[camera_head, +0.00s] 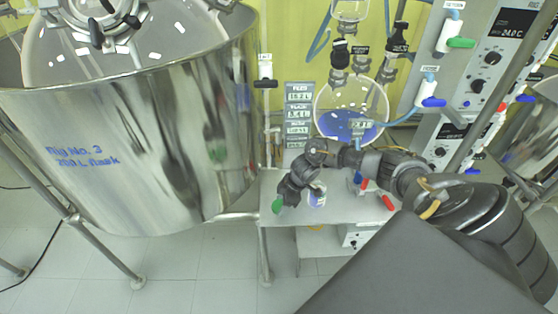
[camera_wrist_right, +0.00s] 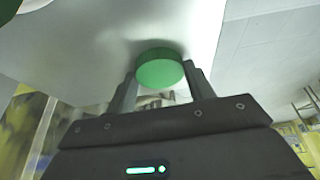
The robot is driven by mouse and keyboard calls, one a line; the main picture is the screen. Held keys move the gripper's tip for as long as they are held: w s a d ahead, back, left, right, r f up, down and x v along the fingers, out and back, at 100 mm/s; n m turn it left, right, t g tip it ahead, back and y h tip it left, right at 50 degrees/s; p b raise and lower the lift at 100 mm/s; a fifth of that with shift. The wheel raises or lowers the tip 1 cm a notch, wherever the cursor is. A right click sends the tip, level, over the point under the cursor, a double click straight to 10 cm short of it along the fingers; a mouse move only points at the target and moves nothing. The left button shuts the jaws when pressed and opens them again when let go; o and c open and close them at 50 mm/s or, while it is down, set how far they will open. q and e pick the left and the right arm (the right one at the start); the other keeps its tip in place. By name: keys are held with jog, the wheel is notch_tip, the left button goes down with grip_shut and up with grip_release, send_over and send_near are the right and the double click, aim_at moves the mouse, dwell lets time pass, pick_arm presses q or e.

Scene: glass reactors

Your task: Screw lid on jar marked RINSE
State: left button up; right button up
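A green lid (camera_head: 277,206) shows at the tip of my right gripper (camera_head: 283,198), over the left end of the small bench. In the right wrist view the green lid (camera_wrist_right: 160,72) sits between the two fingertips of the right gripper (camera_wrist_right: 160,80), which meet its sides, so the gripper looks shut on it. A small jar (camera_head: 317,194) with a white and blue look stands on the bench just right of the gripper, partly hidden by my arm. Its marking is too small to read. My left gripper is not in view.
The pale bench (camera_head: 340,211) also holds red-handled and blue parts behind my right forearm. A large steel vessel (camera_head: 140,150) stands close on the left. A glass flask with blue liquid (camera_head: 345,126) hangs behind the bench. Control panels (camera_head: 495,50) stand at right.

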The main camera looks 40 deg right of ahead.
jog(key=c, duration=0.3)
jog(key=shift+r+b, duration=0.3)
jog(key=shift+r, duration=0.25)
jog(key=shift+s+d+r+b, duration=0.8)
jog(key=shift+s+d+r, duration=0.3)
jog(key=shift+s+r, duration=0.95)
jog(key=shift+s+d+r+b, duration=0.85)
jog(key=shift+s+d+r, duration=0.3)
jog(key=shift+s+r, duration=0.85)
jog(key=shift+s+d+r+b, duration=0.8)
jog(key=shift+s+d+r, duration=0.3)
jog(key=shift+s+r, duration=0.9)
jog(key=shift+s+f, duration=0.1)
